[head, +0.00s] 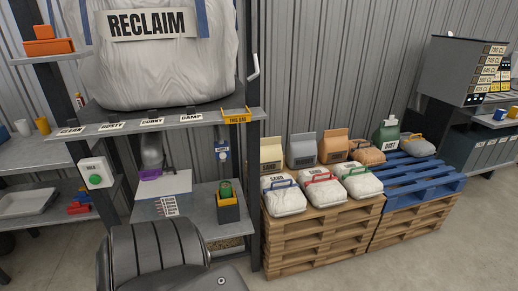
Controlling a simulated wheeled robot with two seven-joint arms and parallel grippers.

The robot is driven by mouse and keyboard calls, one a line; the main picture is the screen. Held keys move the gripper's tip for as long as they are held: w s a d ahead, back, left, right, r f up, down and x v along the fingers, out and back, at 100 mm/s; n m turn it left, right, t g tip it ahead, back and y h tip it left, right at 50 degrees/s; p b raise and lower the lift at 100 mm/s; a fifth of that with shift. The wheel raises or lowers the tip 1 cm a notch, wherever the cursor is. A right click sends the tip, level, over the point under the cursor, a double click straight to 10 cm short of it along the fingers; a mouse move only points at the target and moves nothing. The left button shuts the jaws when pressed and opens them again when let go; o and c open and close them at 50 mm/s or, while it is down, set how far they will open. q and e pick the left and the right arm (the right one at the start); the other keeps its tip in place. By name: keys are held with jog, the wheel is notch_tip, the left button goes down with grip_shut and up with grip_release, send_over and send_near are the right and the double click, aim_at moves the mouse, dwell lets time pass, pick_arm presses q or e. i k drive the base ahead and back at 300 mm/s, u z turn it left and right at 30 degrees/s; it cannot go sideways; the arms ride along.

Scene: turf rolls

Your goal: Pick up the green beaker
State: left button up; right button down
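A small green object (225,188), which looks like the green beaker, sits upright in a dark and yellow holder (228,211) on the lower metal shelf under the large RECLAIM bag. Only its upper part shows; the holder hides the rest, and it is too small to make out its exact shape. Neither of my grippers is in view, and nothing is seen touching the green object.
A white scale-like box (163,193) stands left of the holder. A labelled ledge (150,122) and a dark post (251,180) frame the shelf. Filled bags stand on a wooden pallet stack (320,235) at right, beside a blue pallet (425,178). Cups stand far left.

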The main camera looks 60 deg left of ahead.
aim_at(225, 187)
jog(key=u, duration=0.15)
jog(key=i, duration=0.8)
jog(key=u, duration=1)
jog(key=i, duration=0.75)
jog(key=u, duration=0.65)
